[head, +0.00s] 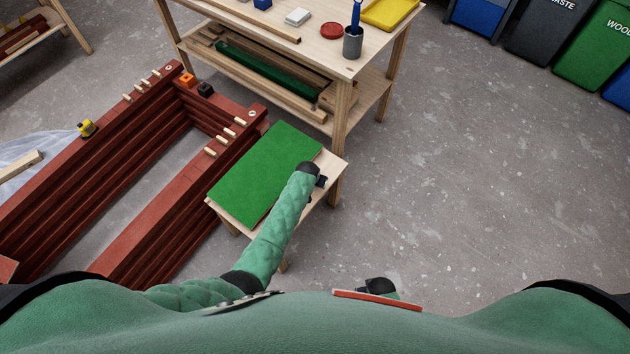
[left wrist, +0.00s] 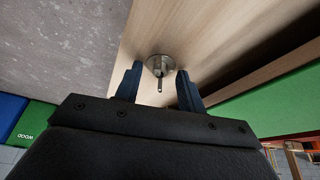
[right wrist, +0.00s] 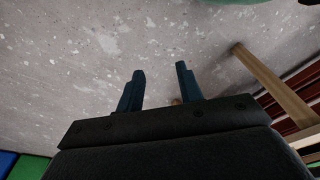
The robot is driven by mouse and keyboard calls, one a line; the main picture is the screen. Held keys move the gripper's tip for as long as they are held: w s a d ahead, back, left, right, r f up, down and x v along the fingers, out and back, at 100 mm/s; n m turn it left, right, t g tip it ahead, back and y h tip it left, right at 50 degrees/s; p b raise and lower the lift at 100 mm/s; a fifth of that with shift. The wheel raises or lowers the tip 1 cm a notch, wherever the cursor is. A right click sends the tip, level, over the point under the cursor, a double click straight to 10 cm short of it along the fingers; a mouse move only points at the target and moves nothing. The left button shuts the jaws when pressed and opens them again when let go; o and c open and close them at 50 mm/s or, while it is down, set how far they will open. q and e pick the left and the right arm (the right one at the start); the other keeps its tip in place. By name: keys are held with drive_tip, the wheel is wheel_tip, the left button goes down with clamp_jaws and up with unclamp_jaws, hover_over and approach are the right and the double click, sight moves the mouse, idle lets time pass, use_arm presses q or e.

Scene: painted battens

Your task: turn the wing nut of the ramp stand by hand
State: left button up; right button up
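The ramp stand is a low wooden stand (head: 330,168) with a green panel (head: 265,172) on top. In the left wrist view, the metal wing nut (left wrist: 159,66) sits on a round washer against the stand's pale wood, with a thin stud pointing toward me. My left gripper (left wrist: 159,76) is open, its fingertips on either side of the nut; I see gaps and no clear contact. In the head view, my left gripper (head: 320,182) is at the stand's right side and the nut is hidden. My right gripper (right wrist: 160,74) is open and empty above the floor.
A workbench (head: 340,68) with a pen cup (head: 353,42) stands behind the stand. A red batten frame (head: 150,225) lies close on its left. Coloured bins (head: 535,30) stand at the back right. The concrete floor (head: 480,190) on the right is clear.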

drive_tip(key=shift+s, duration=0.1)
use_arm(q)
drive_tip(key=shift+s+a+r, duration=0.1)
drive_tip(key=shift+s+r, duration=0.15)
drive_tip(key=shift+r, duration=0.4)
drive_tip(key=v, duration=0.5)
drive_tip(key=shift+r+b, duration=0.1)
drive_tip(key=shift+b, duration=0.25)
drive_tip(key=shift+s+a+r, duration=0.1)
drive_tip(key=shift+s+r, duration=0.15)
drive_tip(key=shift+r, duration=0.3)
use_arm(e)
drive_tip(key=shift+w+a+r, duration=0.1)
drive_tip(key=shift+a+r, duration=0.05)
drive_tip(key=shift+r, duration=0.35)
drive_tip(key=shift+w+a+r, duration=0.1)
drive_tip(key=shift+r, duration=0.4)
use_arm(q)
drive_tip(key=shift+s, duration=0.1)
